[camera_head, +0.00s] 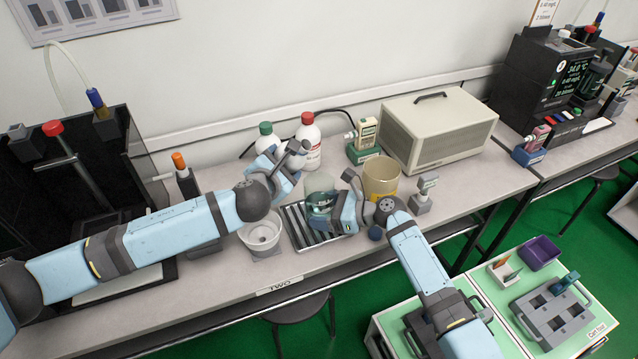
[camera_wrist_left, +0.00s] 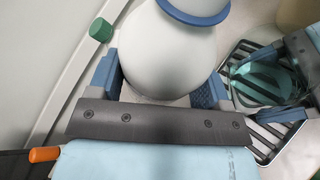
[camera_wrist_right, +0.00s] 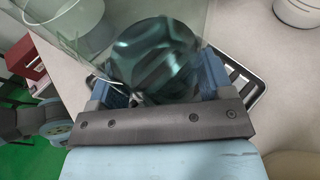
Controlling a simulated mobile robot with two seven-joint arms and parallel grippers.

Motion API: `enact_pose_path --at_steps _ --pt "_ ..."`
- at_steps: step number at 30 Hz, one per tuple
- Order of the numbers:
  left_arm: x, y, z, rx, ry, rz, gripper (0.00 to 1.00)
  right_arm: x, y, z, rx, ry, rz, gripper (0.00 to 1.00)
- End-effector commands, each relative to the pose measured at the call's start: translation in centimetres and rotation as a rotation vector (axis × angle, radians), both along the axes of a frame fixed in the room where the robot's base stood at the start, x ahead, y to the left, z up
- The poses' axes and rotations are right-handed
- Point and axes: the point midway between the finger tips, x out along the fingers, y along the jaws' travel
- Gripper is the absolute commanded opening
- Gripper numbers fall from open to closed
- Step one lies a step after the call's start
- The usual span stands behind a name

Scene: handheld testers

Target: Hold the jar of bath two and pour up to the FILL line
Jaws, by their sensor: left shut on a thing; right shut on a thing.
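A clear glass jar (camera_head: 321,184) with a greenish tint stands at the metal rack (camera_head: 296,229). My right gripper (camera_head: 335,211) is shut on this jar from the front. In the right wrist view the jar (camera_wrist_right: 155,60) sits between the fingers, dark teal inside. My left gripper (camera_head: 284,168) is shut on a round white vessel with a blue rim, behind and left of the jar. In the left wrist view this vessel (camera_wrist_left: 175,50) fills the space between the fingers. I cannot make out a FILL line, a liquid level or any stream.
A white cup (camera_head: 262,234) stands left of the rack, above the TWO label (camera_head: 279,287). A yellowish container (camera_head: 381,178) stands right of the jar. Red-capped (camera_head: 309,142) and green-capped bottles stand behind. A beige box (camera_head: 438,130) occupies the back right. Bench front is narrow.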

Motion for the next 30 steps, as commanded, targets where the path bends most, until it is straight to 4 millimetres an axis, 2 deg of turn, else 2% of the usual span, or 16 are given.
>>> enact_pose_path --at_steps 30 --pt "0.23 0.28 -0.45 0.049 -0.030 0.000 0.31 0.00 -0.01 -0.02 0.000 0.001 0.000 0.61"
